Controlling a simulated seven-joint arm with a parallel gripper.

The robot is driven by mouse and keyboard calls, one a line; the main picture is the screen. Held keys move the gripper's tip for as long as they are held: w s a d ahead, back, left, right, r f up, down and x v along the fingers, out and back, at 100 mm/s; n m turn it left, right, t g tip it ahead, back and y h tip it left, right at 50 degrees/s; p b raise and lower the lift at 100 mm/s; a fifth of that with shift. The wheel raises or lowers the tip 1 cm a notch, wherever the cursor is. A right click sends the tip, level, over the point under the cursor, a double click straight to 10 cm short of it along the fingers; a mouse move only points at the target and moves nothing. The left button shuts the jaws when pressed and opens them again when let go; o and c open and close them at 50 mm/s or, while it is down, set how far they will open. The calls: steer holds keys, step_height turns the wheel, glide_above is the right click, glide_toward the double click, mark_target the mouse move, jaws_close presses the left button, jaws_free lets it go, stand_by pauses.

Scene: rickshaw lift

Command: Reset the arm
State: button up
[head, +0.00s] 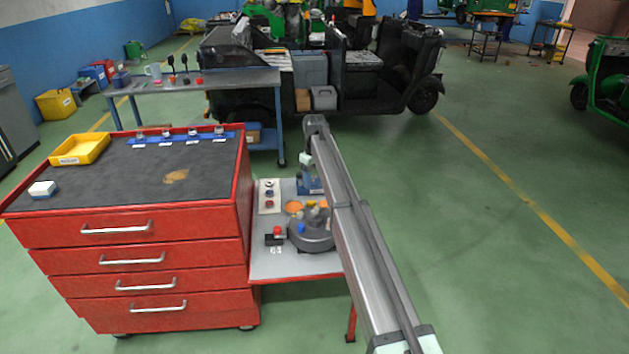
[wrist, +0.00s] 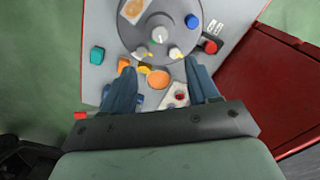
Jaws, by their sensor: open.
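My gripper (wrist: 164,92) shows in the wrist view with its two blue-grey fingers apart and nothing between them. It points down over the small grey side table (wrist: 97,25). A round grey turntable (wrist: 143,52) with small parts on it lies ahead of the fingertips. In the head view my arm reaches out past the side table (head: 262,262), over its right side, and hides part of it. The turntable also shows there (head: 311,240).
A red tool cabinet (head: 140,255) stands left of the side table, with a yellow tray (head: 80,150) on top. A grey workbench (head: 240,79) and a dark rickshaw (head: 390,75) stand behind. Green floor (head: 500,240) to the right is open.

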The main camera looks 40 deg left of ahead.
stand_by(0.4)
steer(key=s+d+f+m, duration=0.3)
steer(key=s+d+f, duration=0.4)
steer(key=d+f, duration=0.6)
steer(key=s+d+f+m, duration=0.3)
steer(key=s+d+f, duration=0.45)
steer(key=d, duration=0.95)
steer(key=s+d+f+m, duration=0.3)
steer(key=s+d+f, duration=0.2)
steer(key=d+f, duration=0.9)
steer(key=s+d+f+m+g, duration=0.2)
steer(key=s+d+f, duration=0.1)
steer(key=s+d, duration=0.6)
steer(key=s+d+f+m+g, duration=0.2)
steer(key=s+d+f, duration=0.2)
steer(key=s+d, duration=0.6)
steer(key=s+d+f+m+g, duration=0.2)
steer(key=s+d, duration=0.7)
steer(key=d, duration=0.6)
steer(key=shift+s+f+m+g, duration=0.2)
steer(key=shift+f+m+g, duration=0.15)
steer(key=shift+f, duration=0.35)
